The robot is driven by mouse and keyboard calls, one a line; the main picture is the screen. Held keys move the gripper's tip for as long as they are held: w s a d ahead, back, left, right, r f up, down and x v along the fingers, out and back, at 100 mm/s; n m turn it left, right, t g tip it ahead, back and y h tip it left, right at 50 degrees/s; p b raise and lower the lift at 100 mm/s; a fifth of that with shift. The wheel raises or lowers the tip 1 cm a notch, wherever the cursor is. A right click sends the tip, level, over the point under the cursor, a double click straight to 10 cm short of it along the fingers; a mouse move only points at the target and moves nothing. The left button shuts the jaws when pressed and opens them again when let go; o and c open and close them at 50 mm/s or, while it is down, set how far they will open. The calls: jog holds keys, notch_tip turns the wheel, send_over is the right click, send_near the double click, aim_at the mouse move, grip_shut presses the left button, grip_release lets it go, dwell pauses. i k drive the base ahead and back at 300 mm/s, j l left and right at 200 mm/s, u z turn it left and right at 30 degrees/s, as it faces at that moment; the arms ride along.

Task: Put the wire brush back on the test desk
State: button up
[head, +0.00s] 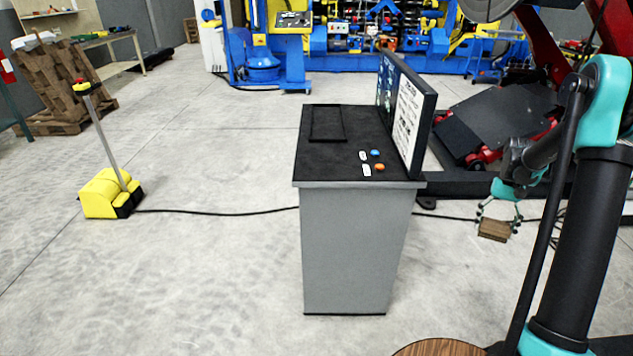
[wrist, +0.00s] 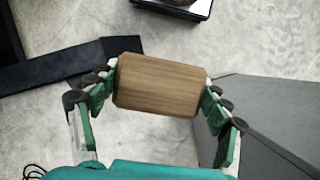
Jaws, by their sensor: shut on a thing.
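The wire brush (head: 494,230) shows as a brown wooden block; its bristles are not visible. My gripper (head: 498,221) is shut on it, to the right of the test desk and lower than its top. In the wrist view the brush (wrist: 160,84) lies between the two green fingers, one at each end. The test desk (head: 355,250) is a grey cabinet with a black top in the middle of the head view. The brush is apart from the desk.
An upright panel (head: 408,115) stands along the right side of the desk top. Buttons (head: 372,163) and a dark rectangular frame (head: 327,123) are on the top. The red and black positioner (head: 510,120) stands behind my gripper. A yellow pedestal (head: 108,193) and floor cable are left.

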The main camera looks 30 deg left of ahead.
aim_at(326, 161)
jog(key=k+l+u, duration=0.1)
jog(key=l+u, duration=0.2)
jog(key=k+l+u, duration=0.1)
jog(key=l+u, duration=0.25)
jog(key=l, duration=0.15)
jog(key=k+l+u, duration=0.3)
jog(key=i+l+u, duration=0.1)
jog(key=i+u, duration=0.15)
jog(key=i, duration=0.25)
